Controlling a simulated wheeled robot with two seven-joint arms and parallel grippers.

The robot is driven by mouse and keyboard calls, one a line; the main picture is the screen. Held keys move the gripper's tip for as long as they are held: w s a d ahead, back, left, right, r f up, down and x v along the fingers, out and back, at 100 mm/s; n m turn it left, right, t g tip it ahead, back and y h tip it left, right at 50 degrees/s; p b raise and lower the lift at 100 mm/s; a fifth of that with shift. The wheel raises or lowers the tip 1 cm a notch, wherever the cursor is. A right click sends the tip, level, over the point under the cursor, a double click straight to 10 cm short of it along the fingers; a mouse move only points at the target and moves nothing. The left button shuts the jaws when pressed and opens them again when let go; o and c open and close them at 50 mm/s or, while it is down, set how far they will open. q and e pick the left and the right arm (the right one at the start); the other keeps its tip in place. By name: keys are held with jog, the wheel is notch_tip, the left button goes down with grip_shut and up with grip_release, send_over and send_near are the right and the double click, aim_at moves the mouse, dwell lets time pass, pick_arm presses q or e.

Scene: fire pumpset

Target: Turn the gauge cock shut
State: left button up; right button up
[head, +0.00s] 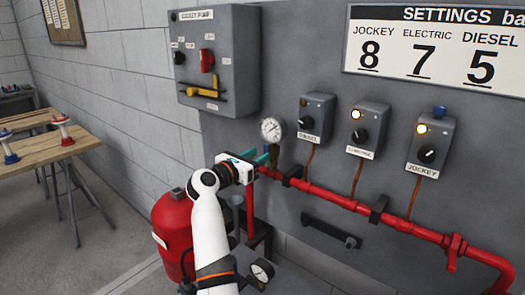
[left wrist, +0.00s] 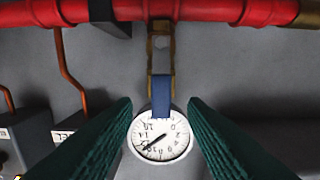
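The round white pressure gauge (head: 271,129) stands above the red pipe, and it also shows upside down in the left wrist view (left wrist: 160,137). The brass gauge cock (left wrist: 161,57) joins the pipe to the gauge. Its blue lever (left wrist: 161,95) lies in line with the brass stem, pointing to the gauge. My left gripper (head: 268,155) is at the cock, with its green fingers partly hiding it in the head view. In the left wrist view the fingers (left wrist: 160,112) are apart, one on each side of the lever and gauge, touching neither as far as I see. My right gripper is out of view.
The red pipe (head: 330,197) runs along the grey panel. Control boxes marked DIESEL (head: 315,117), ELECTRIC (head: 368,128) and JOCKEY (head: 430,143) sit right of the gauge. The jockey pump box (head: 217,55) is up left. A red tank (head: 174,225) stands below my left arm.

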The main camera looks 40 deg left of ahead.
pick_arm(q)
jog(key=shift+w+d, duration=0.1)
jog(key=shift+w, duration=1.25)
jog(key=shift+c, duration=0.6)
grip_shut()
